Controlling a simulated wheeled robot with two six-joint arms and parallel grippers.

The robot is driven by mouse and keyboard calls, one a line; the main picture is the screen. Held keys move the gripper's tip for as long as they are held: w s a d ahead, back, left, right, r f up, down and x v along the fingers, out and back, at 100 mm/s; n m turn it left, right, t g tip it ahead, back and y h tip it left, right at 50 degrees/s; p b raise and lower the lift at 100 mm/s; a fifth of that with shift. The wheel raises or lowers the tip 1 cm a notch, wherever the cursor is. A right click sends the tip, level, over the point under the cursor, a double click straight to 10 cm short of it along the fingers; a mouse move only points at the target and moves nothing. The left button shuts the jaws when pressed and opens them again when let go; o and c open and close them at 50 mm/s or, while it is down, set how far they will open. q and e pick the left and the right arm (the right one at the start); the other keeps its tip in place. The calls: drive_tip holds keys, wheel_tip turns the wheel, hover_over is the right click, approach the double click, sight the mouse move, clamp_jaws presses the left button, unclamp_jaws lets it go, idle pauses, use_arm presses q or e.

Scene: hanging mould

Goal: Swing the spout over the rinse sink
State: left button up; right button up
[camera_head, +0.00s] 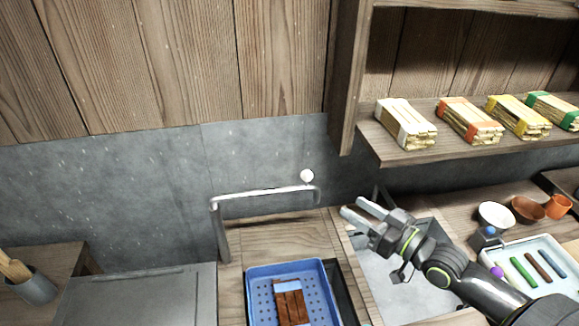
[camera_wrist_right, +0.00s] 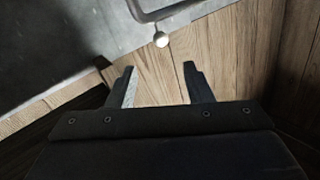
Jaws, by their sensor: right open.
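The metal spout (camera_head: 265,193) is a long pipe on an upright post. In the right wrist view the open fingers (camera_wrist_right: 160,82) point toward the spout (camera_wrist_right: 175,10) and the ball (camera_wrist_right: 161,40), with a gap. The rinse sink (camera_head: 385,275) is the pale basin under my right arm, partly hidden by it. My left gripper is not in view.
A blue perforated basket (camera_head: 262,290) holds a brown wooden piece (camera_head: 291,303) in front of the spout. A shelf (camera_head: 400,155) with several banded bundles overhangs at right. Bowls (camera_head: 496,214) and a tray of coloured sticks (camera_head: 508,250) lie right of the sink.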

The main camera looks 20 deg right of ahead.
approach(307, 176)
drive_tip(key=w, duration=0.3)
drive_tip(key=w+f, duration=0.1)
drive_tip(key=shift+w+a+b, duration=0.3)
drive_tip(key=shift+w+a, duration=0.05)
drive_tip(key=shift+w, duration=0.05)
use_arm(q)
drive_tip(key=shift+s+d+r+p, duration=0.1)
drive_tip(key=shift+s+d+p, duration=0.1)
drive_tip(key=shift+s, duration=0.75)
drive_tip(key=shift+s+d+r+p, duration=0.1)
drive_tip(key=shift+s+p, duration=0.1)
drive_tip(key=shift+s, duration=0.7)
use_arm(e)
drive_tip(key=shift+x, duration=3.1)
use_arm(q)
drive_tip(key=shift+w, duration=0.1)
use_arm(e)
clamp_jaws()
